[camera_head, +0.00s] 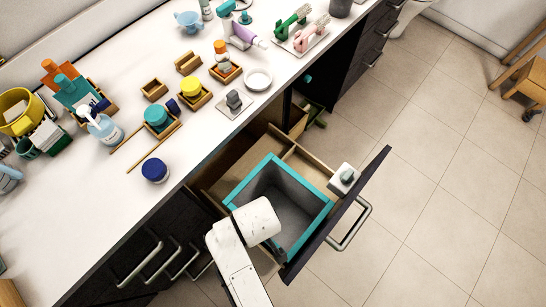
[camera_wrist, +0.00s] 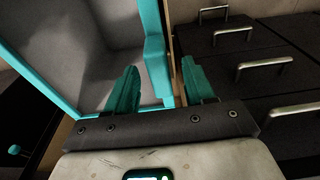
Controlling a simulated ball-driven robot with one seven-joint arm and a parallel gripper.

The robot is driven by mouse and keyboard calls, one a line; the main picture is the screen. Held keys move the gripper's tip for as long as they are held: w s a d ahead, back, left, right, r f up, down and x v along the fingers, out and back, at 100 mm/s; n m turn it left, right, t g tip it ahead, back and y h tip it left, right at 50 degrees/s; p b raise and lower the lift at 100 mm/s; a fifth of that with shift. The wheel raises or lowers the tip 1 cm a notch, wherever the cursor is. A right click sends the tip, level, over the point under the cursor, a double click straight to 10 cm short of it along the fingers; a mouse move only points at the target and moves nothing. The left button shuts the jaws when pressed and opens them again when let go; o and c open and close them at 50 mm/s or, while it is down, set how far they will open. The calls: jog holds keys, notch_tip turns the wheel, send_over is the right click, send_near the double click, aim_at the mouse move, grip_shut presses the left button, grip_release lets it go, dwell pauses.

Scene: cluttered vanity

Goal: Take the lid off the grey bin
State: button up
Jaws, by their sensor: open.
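The grey bin (camera_head: 302,179) with a teal rim stands in the pulled-out drawer in the head view. Its top looks open and I see its grey inside; I cannot make out a lid on it. In the wrist view, the bin (camera_wrist: 60,88) fills the upper left. My gripper (camera_wrist: 157,86) is open and empty, with its teal fingers apart. The bin's teal rim and a raised teal block on it show between the fingers; I cannot tell whether they touch. In the head view, my white arm covers the bin's near corner and hides the fingertips.
The drawer front (camera_head: 340,212) with its metal handle juts over the tiled floor. A small white box with a grey-green top (camera_head: 345,178) sits at the drawer's far right. The white countertop (camera_head: 90,210) is crowded at the back. Closed drawers (camera_wrist: 265,85) stand right of my gripper.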

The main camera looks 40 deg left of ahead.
notch_tip(320, 180, down, 2)
jog(key=shift+a+f, duration=0.1)
grip_shut()
dwell(0.5)
